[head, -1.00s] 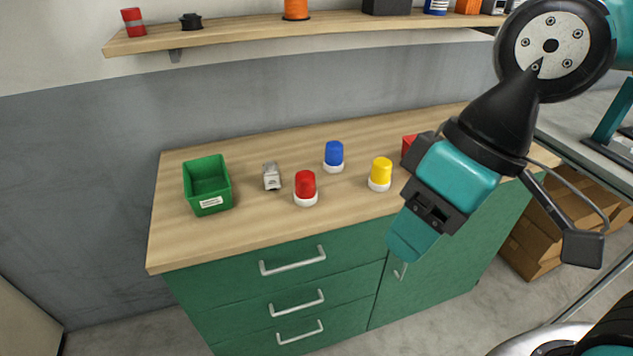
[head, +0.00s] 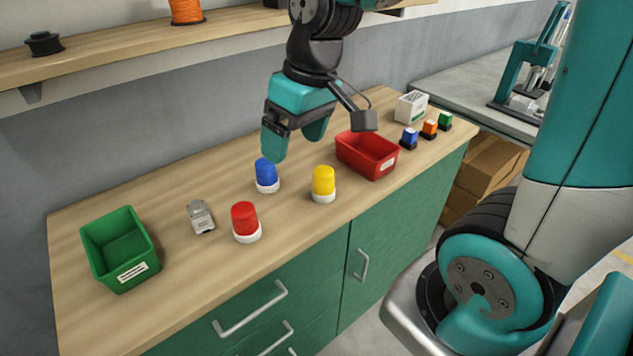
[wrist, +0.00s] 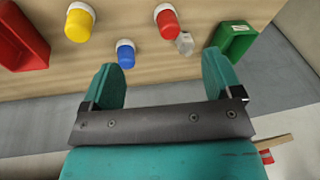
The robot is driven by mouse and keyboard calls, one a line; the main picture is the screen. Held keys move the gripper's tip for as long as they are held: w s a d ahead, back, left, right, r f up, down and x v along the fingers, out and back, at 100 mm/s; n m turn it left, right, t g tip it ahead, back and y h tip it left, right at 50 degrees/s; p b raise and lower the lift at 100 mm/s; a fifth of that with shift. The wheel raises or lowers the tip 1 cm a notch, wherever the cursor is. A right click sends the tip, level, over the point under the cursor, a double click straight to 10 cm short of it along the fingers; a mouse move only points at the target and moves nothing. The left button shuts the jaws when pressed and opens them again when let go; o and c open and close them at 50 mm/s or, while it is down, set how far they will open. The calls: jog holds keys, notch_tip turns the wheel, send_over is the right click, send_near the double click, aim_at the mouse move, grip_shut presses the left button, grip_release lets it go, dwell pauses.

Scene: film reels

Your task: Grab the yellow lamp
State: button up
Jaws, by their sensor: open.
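The yellow lamp (head: 323,183) has a yellow cap on a white base and stands upright on the wooden counter, right of the blue lamp (head: 266,174). In the wrist view the yellow lamp (wrist: 79,23) is at the upper left. My gripper (head: 296,144) is open and empty above the counter, behind and up from the yellow lamp, near the blue lamp. In the wrist view its two teal fingers (wrist: 163,78) are spread apart, with the blue lamp (wrist: 125,54) just beyond the left finger. The red lamp (head: 245,221) stands to the left.
A red bin (head: 368,154) stands right of the yellow lamp. A green bin (head: 120,249) and a small grey metal object (head: 200,216) are at left. Small coloured items (head: 429,130) and a white box (head: 411,106) are at right. A shelf (head: 90,62) runs above.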

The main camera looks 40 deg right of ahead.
aim_at(324, 171)
jog(key=w+d+f+m+h, duration=0.1)
jog(key=w+d+f+m, duration=0.1)
jog(key=w+d, duration=0.3)
jog(key=w+d+f+m+h, duration=0.1)
jog(key=w+d+f, duration=0.1)
jog(key=d, duration=0.5)
jog(key=f, duration=0.3)
jog(key=w+f, duration=0.1)
jog(key=f, duration=0.3)
jog(key=d+f, duration=0.1)
jog(key=f, duration=0.3)
jog(key=shift+w+f+p, duration=0.1)
jog(key=shift+w+p, duration=0.25)
jog(key=shift+w+f+p, duration=0.2)
jog(key=shift+f+p, duration=0.2)
jog(key=shift+f, duration=1.15)
jog(key=shift+w+f+p, duration=0.2)
jog(key=shift+f+p, duration=0.2)
jog(key=shift+f, duration=1.15)
jog(key=c, duration=1.1)
jog(key=shift+o, duration=0.2)
jog(key=shift+r, duration=0.15)
